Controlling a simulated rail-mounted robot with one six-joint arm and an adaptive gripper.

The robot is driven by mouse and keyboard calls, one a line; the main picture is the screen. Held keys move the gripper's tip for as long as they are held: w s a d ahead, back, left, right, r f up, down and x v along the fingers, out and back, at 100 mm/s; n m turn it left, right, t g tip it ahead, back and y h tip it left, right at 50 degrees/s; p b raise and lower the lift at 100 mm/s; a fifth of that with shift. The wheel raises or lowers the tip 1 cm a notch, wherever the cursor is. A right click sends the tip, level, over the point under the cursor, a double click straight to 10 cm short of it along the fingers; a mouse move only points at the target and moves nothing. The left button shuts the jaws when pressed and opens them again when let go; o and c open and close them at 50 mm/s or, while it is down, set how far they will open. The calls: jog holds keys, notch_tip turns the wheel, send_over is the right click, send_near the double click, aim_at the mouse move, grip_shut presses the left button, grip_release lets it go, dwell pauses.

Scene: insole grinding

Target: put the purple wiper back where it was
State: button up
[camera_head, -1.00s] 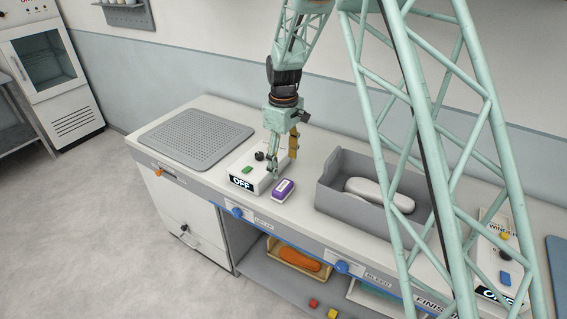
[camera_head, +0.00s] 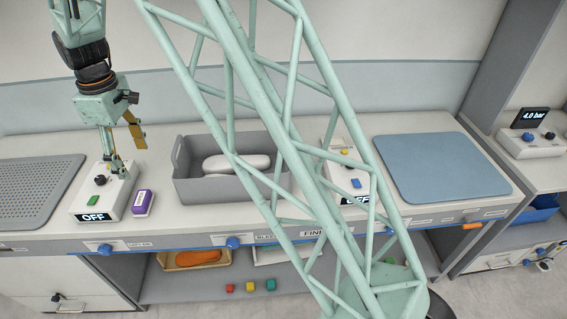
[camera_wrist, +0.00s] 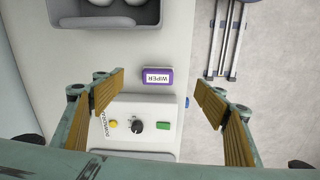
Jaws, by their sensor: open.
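The purple wiper (camera_head: 143,202) lies on the white worktop, just right of a white control box (camera_head: 104,196) whose display reads OFF. In the wrist view the wiper (camera_wrist: 158,77) shows its white WIPER label and sits beyond the box (camera_wrist: 146,112), between the lines of my fingers. My gripper (camera_head: 126,158) is above the control box, and in the wrist view it is open and empty (camera_wrist: 160,92), its fingers wide apart. The wiper is free of the fingers.
A grey bin (camera_head: 228,186) with pale insoles stands right of the wiper. A perforated grey mat (camera_head: 40,192) lies left and a blue mat (camera_head: 440,168) right. A second control box (camera_head: 347,185) is partly hidden by my arm's lattice. Small coloured blocks (camera_head: 250,286) sit on the lower shelf.

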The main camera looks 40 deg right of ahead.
jog(key=s+d+r+m+t, duration=0.1)
jog(key=s+d+r+m, duration=0.1)
jog(key=s+d+r, duration=0.35)
jog(key=s+d+r+m, duration=0.1)
jog(key=s+d+r, duration=0.2)
jog(key=s+r, duration=0.6)
jog(key=s+d+r+m+t, duration=0.1)
jog(key=s+d+r+m, duration=0.1)
jog(key=s+d+r, duration=0.35)
jog(key=s+d+r+m, duration=0.2)
jog(key=s, duration=1.3)
jog(key=s+d+r+m+t, duration=0.1)
jog(key=s+d+r+m, duration=0.1)
jog(key=s, duration=1.3)
jog(key=shift+d+m, duration=0.7)
jog(key=shift+m, duration=0.1)
jog(key=shift+w+f+t+b, duration=0.15)
jog(key=shift+f+t+b, duration=0.15)
jog(key=shift+f+b, duration=1.6)
jog(key=shift+r, duration=0.15)
